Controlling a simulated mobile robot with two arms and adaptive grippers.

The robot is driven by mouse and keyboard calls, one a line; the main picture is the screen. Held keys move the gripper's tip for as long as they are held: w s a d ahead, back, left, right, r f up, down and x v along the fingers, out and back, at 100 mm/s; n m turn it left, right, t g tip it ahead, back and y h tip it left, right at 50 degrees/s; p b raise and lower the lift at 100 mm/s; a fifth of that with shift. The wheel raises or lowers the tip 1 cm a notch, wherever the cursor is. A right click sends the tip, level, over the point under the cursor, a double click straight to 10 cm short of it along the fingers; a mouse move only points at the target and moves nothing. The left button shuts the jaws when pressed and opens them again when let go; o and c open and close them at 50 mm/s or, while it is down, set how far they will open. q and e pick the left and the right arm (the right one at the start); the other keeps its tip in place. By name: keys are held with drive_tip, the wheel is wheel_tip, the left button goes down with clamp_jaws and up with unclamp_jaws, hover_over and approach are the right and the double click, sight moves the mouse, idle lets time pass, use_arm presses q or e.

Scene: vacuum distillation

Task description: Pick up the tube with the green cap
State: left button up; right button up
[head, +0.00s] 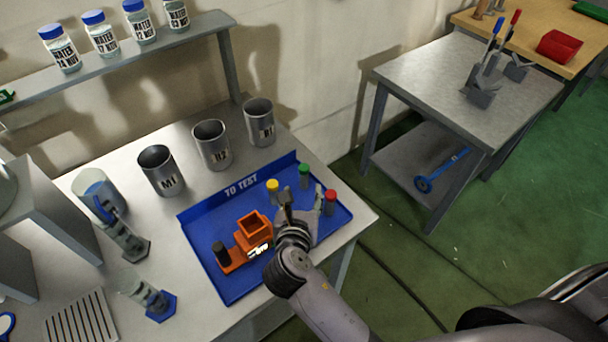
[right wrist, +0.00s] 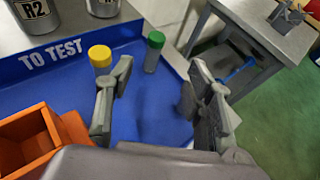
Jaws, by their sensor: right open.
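The tube with the green cap (head: 303,170) stands upright in the far right part of the blue "TO TEST" tray (head: 205,217). The right wrist view also shows this tube (right wrist: 153,55), beyond my right gripper and between its fingers in the picture. My right gripper (head: 302,203) is open and empty over the tray, on the near side of the green-capped tube. A yellow-capped tube (head: 272,186) stands left of it, by the left finger. A red-capped tube (head: 330,197) stands to the right; I cannot make it out in the right wrist view. My left gripper is out of view.
An orange holder (head: 253,225) sits in the tray left of my gripper. Metal beakers (head: 212,143) stand behind the tray. Water bottles (head: 102,37) line a shelf. A grey side table (head: 415,80) stands to the right, across a floor gap.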

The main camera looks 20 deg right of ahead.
sight(303, 170)
drive_tip(key=p+x, duration=0.1)
drive_tip(key=x, duration=0.7)
drive_tip(key=shift+f, duration=0.1)
drive_tip(key=shift+a+p+x, duration=0.15)
drive_tip(key=shift+p+x, duration=0.1)
drive_tip(key=shift+x, duration=1.1)
drive_tip(key=shift+a+p+x, duration=0.15)
drive_tip(key=shift+p+x, duration=0.1)
drive_tip(key=shift+x, duration=1.1)
drive_tip(key=shift+w, duration=0.1)
drive_tip(key=shift+r, duration=0.2)
drive_tip(key=shift+c, duration=0.2)
drive_tip(key=shift+c, duration=0.7)
clamp_jaws()
